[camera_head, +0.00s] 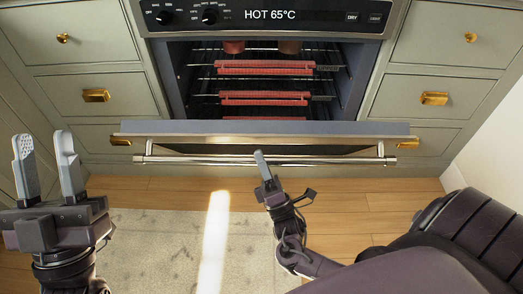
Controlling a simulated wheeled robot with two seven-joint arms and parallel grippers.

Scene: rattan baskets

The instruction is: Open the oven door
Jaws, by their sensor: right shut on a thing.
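The oven (265,60) stands in the middle of the cabinets, with its lit racks in view. Its door (225,128) is tilted down and outward, partly open, with its top edge facing me. The long metal door handle (195,160) runs across the door's front. My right gripper (261,160) is shut on the handle near its middle; its fingers partly hide that spot. My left gripper (47,163) is open and empty at the left, fingers pointing up, well apart from the door and handle.
Red-edged racks (265,97) sit inside the oven. Green drawers with brass pulls (96,95) flank it on both sides. A pale rug (160,240) lies on the wood floor (355,215), and the floor in front of the door looks clear.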

